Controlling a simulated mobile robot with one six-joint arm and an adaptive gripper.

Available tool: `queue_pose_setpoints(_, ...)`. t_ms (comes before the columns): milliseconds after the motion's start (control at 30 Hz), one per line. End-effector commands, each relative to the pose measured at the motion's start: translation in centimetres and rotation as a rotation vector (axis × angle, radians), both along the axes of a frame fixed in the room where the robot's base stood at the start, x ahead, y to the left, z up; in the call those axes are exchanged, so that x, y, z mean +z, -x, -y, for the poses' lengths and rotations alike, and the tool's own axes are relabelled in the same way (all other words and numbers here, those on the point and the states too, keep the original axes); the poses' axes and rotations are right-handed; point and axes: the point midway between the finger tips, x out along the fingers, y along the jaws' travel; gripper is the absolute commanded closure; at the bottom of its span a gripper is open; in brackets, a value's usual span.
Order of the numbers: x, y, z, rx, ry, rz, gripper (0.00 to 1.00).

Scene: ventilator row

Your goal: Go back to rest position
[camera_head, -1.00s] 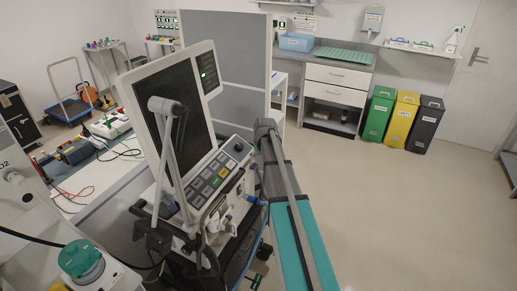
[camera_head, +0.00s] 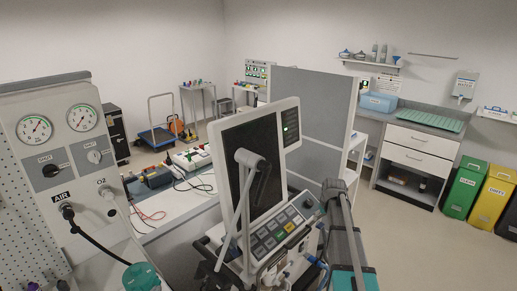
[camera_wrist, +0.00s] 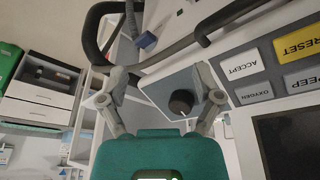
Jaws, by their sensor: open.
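The ventilator (camera_head: 215,155) stands in the middle of the head view, with a dark screen and a panel of keys (camera_head: 282,233) below it. My gripper (camera_wrist: 160,88) is open and empty in the wrist view, its two fingers spread apart. A black knob (camera_wrist: 181,102) on a pale panel shows between and beyond the fingers; I see no contact with it. Keys marked ACCEPT (camera_wrist: 242,65) and RESET (camera_wrist: 300,42) lie to the right of the fingers. In the head view my arm is beside the ventilator's right side; the fingers cannot be made out there.
A gas panel (camera_head: 72,140) with two gauges and hoses stands at the left. A grey partition (camera_head: 312,110) is behind the ventilator. A drawer cabinet (camera_head: 420,145) and several bins, one green (camera_head: 462,187), stand at the right. The floor at right is open.

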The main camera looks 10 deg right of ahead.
Motion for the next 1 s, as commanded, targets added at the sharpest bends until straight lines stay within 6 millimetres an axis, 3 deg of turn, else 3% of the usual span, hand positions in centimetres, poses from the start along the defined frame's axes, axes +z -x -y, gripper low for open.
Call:
queue_pose_setpoints(167,-0.3,5.0,-5.9,0.016,-0.019,-0.06,0.17)
queue_pose_setpoints(400,-0.7,14.1,-14.6,0.035,-0.036,-0.176,0.17)
queue_pose_setpoints(500,-0.8,17.8,-17.3,0.041,-0.036,-0.223,0.17)
queue_pose_setpoints(700,-0.8,22.6,-20.6,0.044,-0.03,-0.285,0.17)
queue_pose_setpoints(1000,-0.8,23.7,-21.3,0.041,-0.027,-0.303,0.17)
